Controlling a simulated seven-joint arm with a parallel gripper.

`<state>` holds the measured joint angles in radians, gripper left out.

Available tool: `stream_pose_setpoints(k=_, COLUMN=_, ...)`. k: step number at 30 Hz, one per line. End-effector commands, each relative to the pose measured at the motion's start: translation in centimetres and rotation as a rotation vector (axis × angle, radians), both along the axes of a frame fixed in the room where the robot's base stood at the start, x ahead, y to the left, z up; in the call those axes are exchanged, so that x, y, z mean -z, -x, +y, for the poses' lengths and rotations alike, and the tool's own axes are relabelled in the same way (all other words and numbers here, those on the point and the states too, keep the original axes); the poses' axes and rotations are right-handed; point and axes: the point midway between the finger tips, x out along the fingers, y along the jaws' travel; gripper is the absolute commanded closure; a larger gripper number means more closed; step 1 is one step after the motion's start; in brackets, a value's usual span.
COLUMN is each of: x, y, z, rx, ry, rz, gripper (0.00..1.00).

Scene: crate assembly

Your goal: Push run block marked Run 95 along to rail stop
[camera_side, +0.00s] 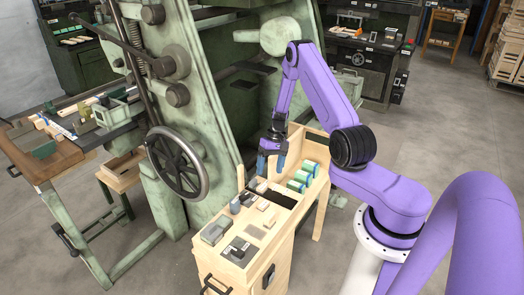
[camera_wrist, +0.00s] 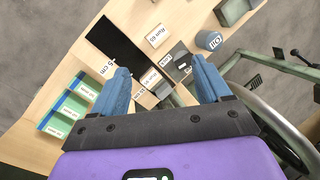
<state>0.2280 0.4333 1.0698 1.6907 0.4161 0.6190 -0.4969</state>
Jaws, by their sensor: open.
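My gripper (camera_wrist: 160,80) is open and empty, its two blue fingers pointing down over the wooden bench top; it also shows in the side view (camera_side: 270,163).
A black strip (camera_wrist: 115,45) with a 15 cm mark lies left of the blocks. Labelled green pieces (camera_wrist: 70,105) stand farther left, near the bench's wall. A grey can marked OIL (camera_wrist: 209,40) stands at right. The green machine's handwheel (camera_side: 176,163) is beside the bench.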

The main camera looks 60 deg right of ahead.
Motion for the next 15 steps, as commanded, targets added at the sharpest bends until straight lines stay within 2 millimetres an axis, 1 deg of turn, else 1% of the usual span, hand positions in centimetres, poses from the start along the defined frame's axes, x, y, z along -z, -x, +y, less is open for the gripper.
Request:
stream_pose_setpoints(k=1, x=-0.5, y=-0.9, z=-0.5, rx=-0.088, ry=0.046, rz=-0.016, gripper=0.23)
stream_pose_setpoints(k=3, x=-1.1, y=-1.9, z=-1.2, rx=-0.202, ry=0.11, rz=-0.035, gripper=0.23)
stream_pose_setpoints(k=6, x=-2.0, y=-3.3, z=-2.0, rx=-0.337, ry=0.186, rz=-0.057, gripper=0.23)
stream_pose_setpoints(k=10, x=-2.9, y=-4.8, z=-2.7, rx=-0.459, ry=0.258, rz=-0.078, gripper=0.23)
stream_pose_setpoints(k=15, x=-3.4, y=-5.6, z=-3.0, rx=-0.527, ry=0.296, rz=-0.087, gripper=0.23)
